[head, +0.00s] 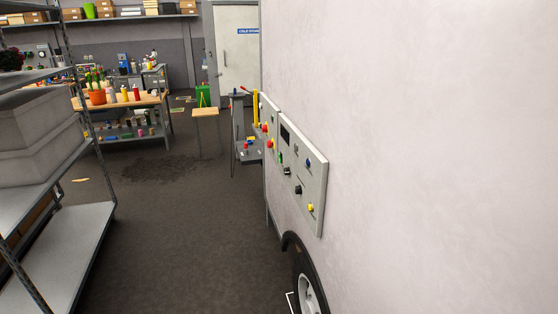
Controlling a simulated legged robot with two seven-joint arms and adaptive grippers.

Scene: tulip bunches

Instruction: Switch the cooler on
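A pale grey control panel (318,187) is fixed to the side of a large white body (440,130), seen at a steep angle. The panel carries a red knob (265,128), a red-and-yellow control (271,143), a green control (280,158), black knobs (298,189), a blue button (307,163) and a yellow control (310,208). A dark display (285,134) sits near its upper edge. Labels are too small to read, so I cannot tell which control is for the cooler. Neither gripper shows in the head view.
A wheel (309,290) stands below the panel. Metal shelving (78,245) with grey boxes (40,135) lines the left. The dark floor (190,240) between is clear. Further back are a wooden stool (205,112), a workbench (148,100) and a door marked cold storage (235,60).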

